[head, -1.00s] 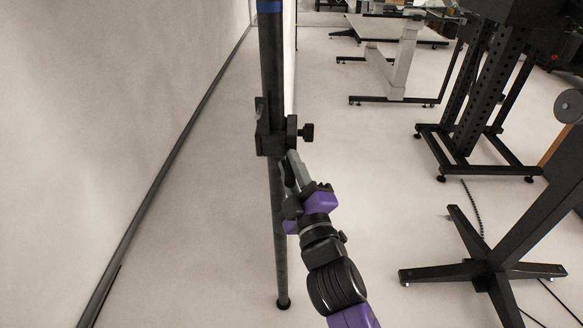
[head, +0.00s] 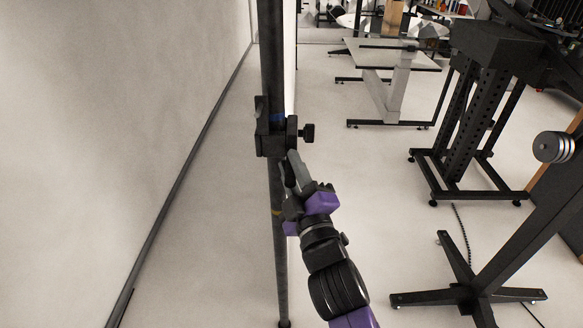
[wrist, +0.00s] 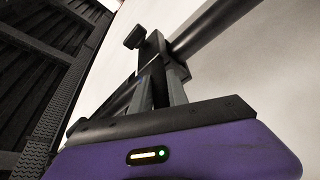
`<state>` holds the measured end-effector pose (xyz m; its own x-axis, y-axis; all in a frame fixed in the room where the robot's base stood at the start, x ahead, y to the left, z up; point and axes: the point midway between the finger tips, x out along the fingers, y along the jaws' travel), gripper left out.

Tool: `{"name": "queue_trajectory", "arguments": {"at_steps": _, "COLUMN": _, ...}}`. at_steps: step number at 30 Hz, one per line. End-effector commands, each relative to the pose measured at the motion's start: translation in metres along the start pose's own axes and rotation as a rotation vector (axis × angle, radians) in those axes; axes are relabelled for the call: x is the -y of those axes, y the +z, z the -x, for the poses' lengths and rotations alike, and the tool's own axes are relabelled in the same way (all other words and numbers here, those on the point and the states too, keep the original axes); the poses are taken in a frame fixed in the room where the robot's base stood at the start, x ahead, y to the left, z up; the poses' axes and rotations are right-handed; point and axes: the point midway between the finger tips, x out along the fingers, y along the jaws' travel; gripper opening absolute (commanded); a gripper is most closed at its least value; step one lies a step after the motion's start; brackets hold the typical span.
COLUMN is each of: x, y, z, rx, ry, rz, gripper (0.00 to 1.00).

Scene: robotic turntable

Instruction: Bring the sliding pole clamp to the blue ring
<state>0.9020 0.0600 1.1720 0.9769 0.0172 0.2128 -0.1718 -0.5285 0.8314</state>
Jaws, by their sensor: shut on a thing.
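The black pole clamp (head: 264,138) sits around the dark upright pole (head: 272,55), with its knob (head: 307,133) on the right side. A patch of the blue ring (head: 278,117) shows on the pole at the clamp's upper part, partly hidden by the clamp body. My gripper (head: 294,172) reaches up from the lower right and is shut on the clamp's lower right part. In the wrist view, the gripper fingers (wrist: 160,92) close on the dark clamp (wrist: 151,48), beside the slanting pole (wrist: 215,24). The exact grip contact is partly hidden.
A yellow band (head: 277,212) is on the pole below the clamp. A white wall (head: 150,100) stands close on the left. A black stand (head: 470,278) and a black frame (head: 480,120) stand at the right, with a table (head: 390,55) behind. Open floor lies between.

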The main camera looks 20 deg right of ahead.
Motion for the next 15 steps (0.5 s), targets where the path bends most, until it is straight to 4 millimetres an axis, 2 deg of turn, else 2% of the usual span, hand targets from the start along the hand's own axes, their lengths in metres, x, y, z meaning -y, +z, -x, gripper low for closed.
{"name": "queue_trajectory", "arguments": {"at_steps": 1, "x": -0.0119, "y": -0.0078, "z": -0.0030, "rx": -0.008, "ry": 0.009, "rz": 0.000, "gripper": 0.00}}
{"name": "queue_trajectory", "arguments": {"at_steps": 3, "x": -0.0148, "y": -0.0096, "z": -0.0038, "rx": -0.007, "ry": 0.009, "rz": 0.000, "gripper": 0.00}}
{"name": "queue_trajectory", "arguments": {"at_steps": 15, "x": -0.0169, "y": -0.0108, "z": -0.0044, "rx": -0.006, "ry": 0.008, "rz": 0.000, "gripper": 0.00}}
